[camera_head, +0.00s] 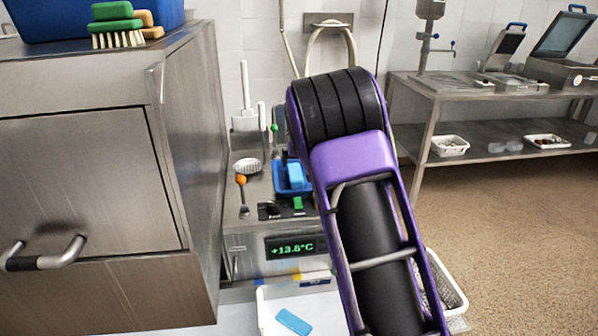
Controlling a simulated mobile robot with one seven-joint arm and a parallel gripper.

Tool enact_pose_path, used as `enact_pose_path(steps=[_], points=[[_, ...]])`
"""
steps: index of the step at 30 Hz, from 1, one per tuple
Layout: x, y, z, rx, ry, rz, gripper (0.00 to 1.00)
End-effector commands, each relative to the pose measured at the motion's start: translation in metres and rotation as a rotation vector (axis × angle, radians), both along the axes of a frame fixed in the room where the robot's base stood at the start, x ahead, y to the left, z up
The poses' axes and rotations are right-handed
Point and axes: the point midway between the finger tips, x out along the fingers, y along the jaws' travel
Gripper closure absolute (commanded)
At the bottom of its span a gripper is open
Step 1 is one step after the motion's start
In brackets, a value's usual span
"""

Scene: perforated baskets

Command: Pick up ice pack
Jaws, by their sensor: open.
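A flat light-blue slab (293,321), which looks like an ice pack, lies tilted in a white tray (263,314) at the bottom centre. A second, smaller light-blue block (295,175) sits in a blue tray (282,190) on the steel counter; I cannot tell for sure which of the two is the ice pack. My purple and black arm rises from the bottom right and bends near the picture's middle. It covers the right side of the blue tray. My gripper is not visible.
A steel cabinet (75,185) fills the left. The counter (262,212) has a temperature display (295,247) on its front. A white perforated basket (449,287) stands partly behind my arm. A steel table (440,88) stands back right, with open floor (510,240) before it.

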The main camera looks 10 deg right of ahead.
Motion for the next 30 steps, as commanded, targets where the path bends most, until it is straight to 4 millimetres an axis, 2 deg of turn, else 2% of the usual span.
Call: enact_pose_path(steps=[18,30], points=[[0.071,-0.003,-0.074,0.0,0.002,-0.001,0.03],[0.09,-0.003,-0.091,-0.001,0.002,-0.001,0.03]])
